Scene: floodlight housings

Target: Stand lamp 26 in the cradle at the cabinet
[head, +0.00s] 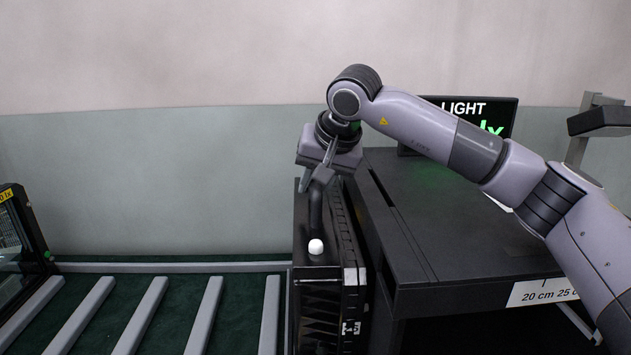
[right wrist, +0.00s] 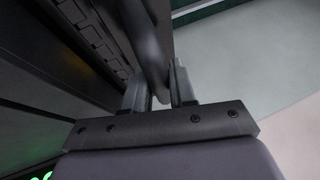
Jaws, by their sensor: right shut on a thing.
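A black, finned lamp housing (head: 320,272) stands upright against the left side of the dark cabinet (head: 440,240). It has a white knob on top and a dark bar handle (head: 316,212). My right gripper (head: 318,180) reaches down from above and is shut on that handle. In the right wrist view the fingers (right wrist: 160,85) close on either side of the handle (right wrist: 146,35), with the finned housing (right wrist: 95,35) to the left. I cannot read the number 26 on it, and I cannot make out the cradle. My left gripper is not in view.
A rack of slanted grey bars (head: 148,315) over a dark green base lies left of the lamp and looks empty. Another dark lamp (head: 18,240) with a yellow label stands at the far left. A LIGHT display (head: 470,112) stands on the cabinet's back edge.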

